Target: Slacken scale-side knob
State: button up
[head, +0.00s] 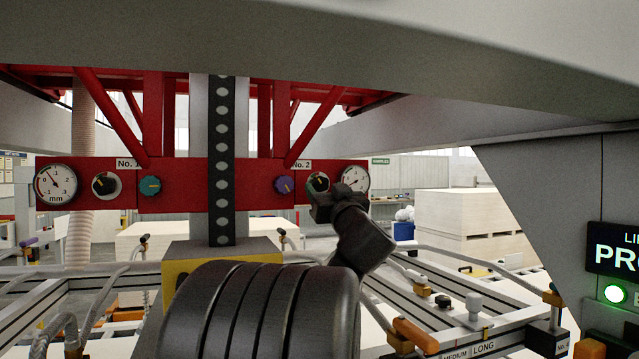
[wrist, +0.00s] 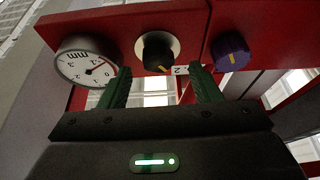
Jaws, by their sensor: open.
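The black knob (wrist: 157,50) with a yellow mark and a pale round plate behind it sits beside the white dial scale (wrist: 85,62) on the red panel. In the head view this knob (head: 318,181) is partly hidden by my gripper (head: 322,203), and the No. 2 dial (head: 355,180) is just right of it. In the wrist view, which shows the panel upside down, my gripper (wrist: 160,72) is open. Its green fingers stand apart below the knob, one toward each side, with nothing between them. I cannot tell whether the fingertips touch anything.
A purple knob (wrist: 230,50) is on the knob's other side; it also shows in the head view (head: 284,186). The No. 1 side has a dial (head: 55,184), a black knob (head: 106,185) and a teal knob (head: 150,186). A dark perforated column (head: 221,160) stands between them.

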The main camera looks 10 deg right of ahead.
aim_at(320, 184)
jog(key=x, duration=0.2)
jog(key=shift+w+d, duration=0.1)
jog(key=shift+w, duration=0.2)
jog(key=shift+s, duration=0.1)
jog(key=c, duration=1)
